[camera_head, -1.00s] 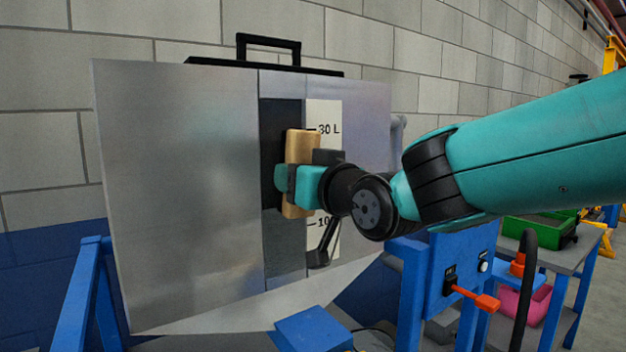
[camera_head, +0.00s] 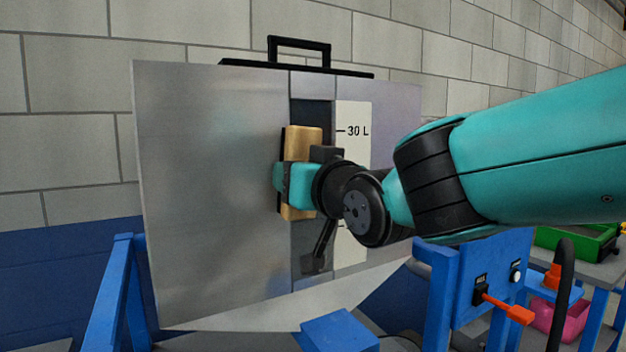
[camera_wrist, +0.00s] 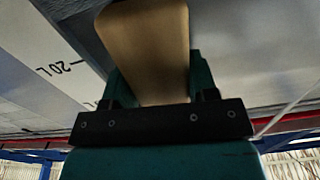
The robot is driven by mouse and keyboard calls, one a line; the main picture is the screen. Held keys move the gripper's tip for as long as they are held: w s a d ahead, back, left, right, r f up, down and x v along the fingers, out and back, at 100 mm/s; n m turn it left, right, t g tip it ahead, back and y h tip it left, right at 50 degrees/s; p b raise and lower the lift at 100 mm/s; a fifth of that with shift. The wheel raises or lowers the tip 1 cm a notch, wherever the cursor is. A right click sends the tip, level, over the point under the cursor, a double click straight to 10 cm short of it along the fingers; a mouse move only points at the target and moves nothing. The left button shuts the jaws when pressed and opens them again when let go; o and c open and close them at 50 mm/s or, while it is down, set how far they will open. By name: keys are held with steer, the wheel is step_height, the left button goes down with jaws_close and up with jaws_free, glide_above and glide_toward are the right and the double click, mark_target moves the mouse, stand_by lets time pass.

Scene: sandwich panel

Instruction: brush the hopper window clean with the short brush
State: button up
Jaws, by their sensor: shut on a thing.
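The short brush (camera_head: 303,144) has a tan wooden block with a dark strip along its left side. My gripper (camera_head: 282,180) is shut on the block's middle and holds it upright at the hopper's grey metal front. The block also fills the centre of the wrist view (camera_wrist: 146,45), between the gripper's fingers (camera_wrist: 150,82). The hopper window (camera_head: 311,114) is a dark vertical strip, partly hidden by the brush and my wrist. The brush overlaps the window's left edge and the metal left of it. Whether its bristles touch the surface I cannot tell.
A white scale (camera_head: 354,150) marked 30 L stands right of the window. A black lever (camera_head: 318,250) sits at the window's lower end. A blue panel with an orange-red handle (camera_head: 507,308) and a green bin (camera_head: 578,240) are at the lower right.

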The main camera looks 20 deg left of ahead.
mark_target(305, 156)
steer(key=shift+r, duration=0.65)
steer(key=shift+w+d+f, duration=0.1)
steer(key=shift+w+d, duration=0.3)
steer(key=shift+w, duration=0.05)
steer(key=shift+w+d+r, duration=1)
steer(key=shift+w+d, duration=1.15)
steer(key=shift+w, duration=0.4)
steer(key=shift+s+a+b, duration=0.6)
steer(key=shift+s+a, duration=0.65)
steer(key=shift+s, duration=0.3)
steer(key=shift+s+a+b, duration=0.6)
steer(key=shift+s+a, duration=0.65)
steer(key=shift+s, duration=0.3)
steer(key=shift+f, duration=0.1)
